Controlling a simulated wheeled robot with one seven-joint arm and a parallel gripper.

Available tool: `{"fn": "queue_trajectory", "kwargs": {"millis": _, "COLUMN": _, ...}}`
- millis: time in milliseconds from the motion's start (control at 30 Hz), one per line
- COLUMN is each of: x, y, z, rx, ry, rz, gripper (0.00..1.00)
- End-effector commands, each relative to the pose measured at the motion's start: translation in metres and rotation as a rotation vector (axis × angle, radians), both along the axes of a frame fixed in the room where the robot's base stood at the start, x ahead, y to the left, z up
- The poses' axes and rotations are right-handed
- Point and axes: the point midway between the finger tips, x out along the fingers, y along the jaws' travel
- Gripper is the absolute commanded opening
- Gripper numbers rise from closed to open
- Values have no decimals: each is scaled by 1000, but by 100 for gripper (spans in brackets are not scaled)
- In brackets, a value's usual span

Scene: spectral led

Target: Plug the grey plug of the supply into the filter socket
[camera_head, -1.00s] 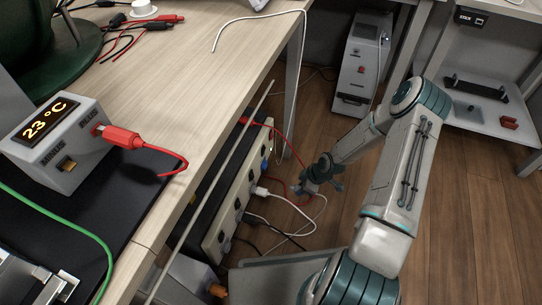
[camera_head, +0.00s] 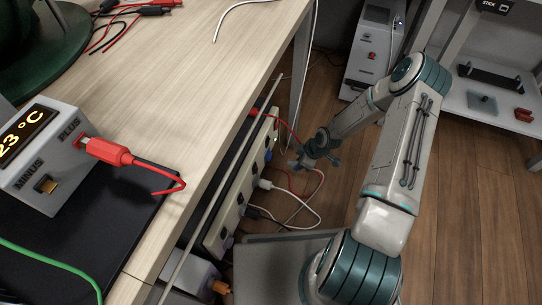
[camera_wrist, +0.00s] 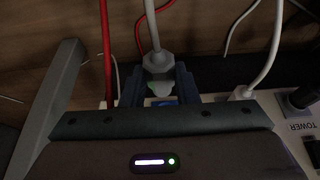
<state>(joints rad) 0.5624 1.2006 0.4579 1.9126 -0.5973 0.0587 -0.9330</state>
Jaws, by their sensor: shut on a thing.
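My gripper (camera_wrist: 158,88) shows in the wrist view with its blue fingers closed around a pale grey plug (camera_wrist: 159,62). The plug's grey cable runs up, away from the fingers. The head view shows my gripper (camera_head: 303,162) beside the far part of a long pale socket strip (camera_head: 213,236) under the table. The strip (camera_wrist: 292,130) is also at the lower right of the wrist view, with a label reading TOWER. My gripper body hides the area below the plug, so I cannot tell whether the plug touches a socket.
A white plug (camera_wrist: 241,93) and a black plug (camera_wrist: 303,97) sit in the strip near my gripper. A red cable (camera_wrist: 106,50) passes left of the fingers. The table leg (camera_head: 303,75) stands beyond the strip. Open floor (camera_head: 462,200) lies to the right.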

Motion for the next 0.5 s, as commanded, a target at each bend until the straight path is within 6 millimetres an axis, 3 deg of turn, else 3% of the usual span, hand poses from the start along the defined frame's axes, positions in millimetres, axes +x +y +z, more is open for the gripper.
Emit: {"fn": "queue_trajectory", "kwargs": {"millis": 500, "x": 9, "y": 18, "z": -1, "rx": 0, "ry": 0, "rz": 0, "gripper": 4}}
